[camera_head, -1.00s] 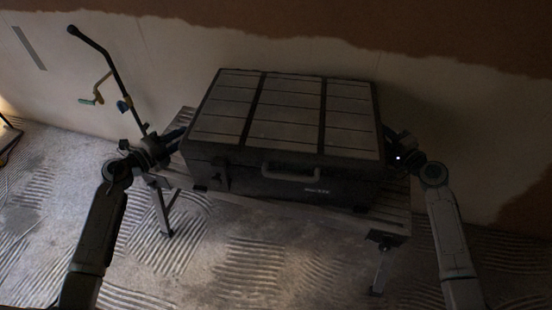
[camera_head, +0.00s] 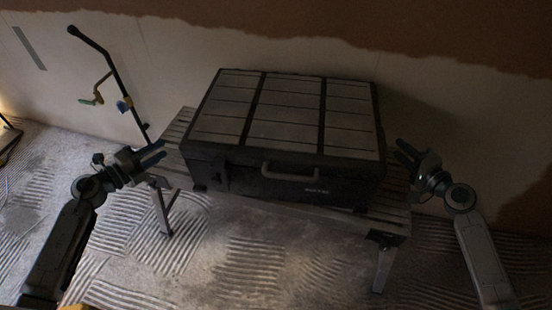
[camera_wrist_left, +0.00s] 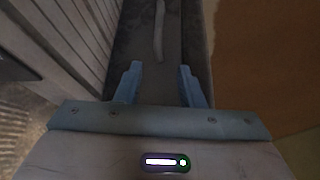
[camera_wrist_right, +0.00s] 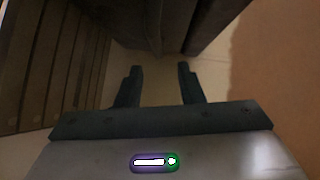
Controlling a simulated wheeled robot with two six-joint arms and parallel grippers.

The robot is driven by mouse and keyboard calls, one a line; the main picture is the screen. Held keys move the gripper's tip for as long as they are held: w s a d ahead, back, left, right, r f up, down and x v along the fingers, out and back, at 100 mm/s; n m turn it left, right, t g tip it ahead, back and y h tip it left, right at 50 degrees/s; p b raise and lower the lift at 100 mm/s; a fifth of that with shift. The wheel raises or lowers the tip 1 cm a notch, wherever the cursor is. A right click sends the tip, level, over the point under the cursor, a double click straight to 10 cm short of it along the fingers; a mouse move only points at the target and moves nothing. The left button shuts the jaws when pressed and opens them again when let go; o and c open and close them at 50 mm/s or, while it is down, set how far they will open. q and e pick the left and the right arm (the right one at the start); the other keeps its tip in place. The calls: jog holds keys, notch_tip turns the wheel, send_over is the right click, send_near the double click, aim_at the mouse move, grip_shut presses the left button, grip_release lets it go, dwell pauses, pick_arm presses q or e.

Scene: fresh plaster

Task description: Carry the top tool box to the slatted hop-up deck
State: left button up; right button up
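A large dark tool box (camera_head: 285,115) with a ribbed lid and a front handle rests on the slatted hop-up deck (camera_head: 395,217), its lid level. My left gripper (camera_head: 162,155) is open and empty just off the box's left end. In the left wrist view its two fingers (camera_wrist_left: 158,85) are apart, with a dark end face and a pale handle bar beyond them. My right gripper (camera_head: 402,150) is open and empty off the box's right end. In the right wrist view its fingers (camera_wrist_right: 160,85) are also apart, with the dark box side ahead.
A plastered wall (camera_head: 300,50), brown along the top, stands close behind the deck. A black bent pole with coloured clamps (camera_head: 110,75) leans at the left. The floor (camera_head: 250,265) in front has ridged trowel marks and is clear.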

jog(key=shift+v, duration=1.95)
